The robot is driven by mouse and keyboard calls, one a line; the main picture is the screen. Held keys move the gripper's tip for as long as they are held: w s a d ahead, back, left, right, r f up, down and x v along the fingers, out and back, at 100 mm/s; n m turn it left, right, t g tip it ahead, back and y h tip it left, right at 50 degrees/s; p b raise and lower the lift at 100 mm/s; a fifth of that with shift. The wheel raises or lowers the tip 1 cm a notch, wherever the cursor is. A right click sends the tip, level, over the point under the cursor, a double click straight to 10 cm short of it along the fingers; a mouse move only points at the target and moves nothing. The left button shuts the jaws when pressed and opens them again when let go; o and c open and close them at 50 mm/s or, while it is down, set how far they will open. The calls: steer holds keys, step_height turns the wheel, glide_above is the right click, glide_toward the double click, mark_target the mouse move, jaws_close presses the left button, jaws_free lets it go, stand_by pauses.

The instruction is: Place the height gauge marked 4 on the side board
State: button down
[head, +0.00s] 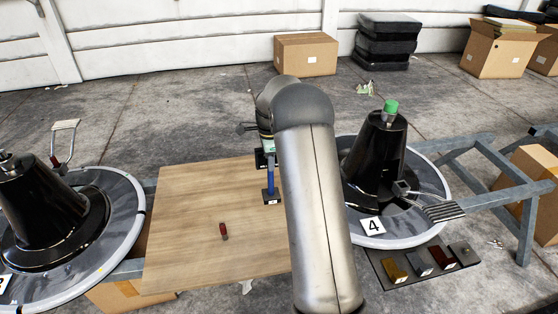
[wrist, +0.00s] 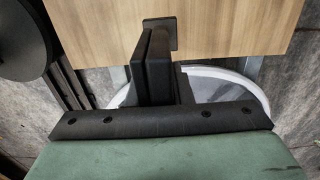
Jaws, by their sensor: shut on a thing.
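The wooden side board (head: 190,215) lies in the middle of the head view. A blue height gauge (head: 270,182) with a black square base is upright at its right edge. My gripper (head: 265,157) is shut on the upper part of this gauge. No mark on the gauge can be read. In the wrist view, the black fingers of my gripper (wrist: 157,75) point at the side board (wrist: 95,30), and the gauge's dark base (wrist: 160,30) shows beyond them. I cannot tell whether the base touches the board. My arm hides the board's right part.
A black chair pedestal (head: 375,160) with a green-topped fitting and a plate marked 4 (head: 372,226) stands right. Another pedestal (head: 40,215) stands left. A dark strip (head: 405,280) holds several coloured blocks. The board's left is clear.

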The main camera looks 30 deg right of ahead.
mark_target(271, 175)
steer(key=shift+w+a+f+b, duration=0.1)
steer(key=shift+w+f+b, duration=0.2)
steer(key=shift+f, duration=0.55)
steer(key=shift+w+a+f+b, duration=0.1)
steer(key=shift+w+f, duration=0.3)
steer(key=shift+f, duration=0.45)
steer(key=shift+w+a+f+b, duration=0.1)
steer(key=shift+w+f+b, duration=0.2)
steer(key=shift+f, duration=0.65)
steer(key=c, duration=1.3)
jaws_free()
steer(key=shift+f, duration=0.2)
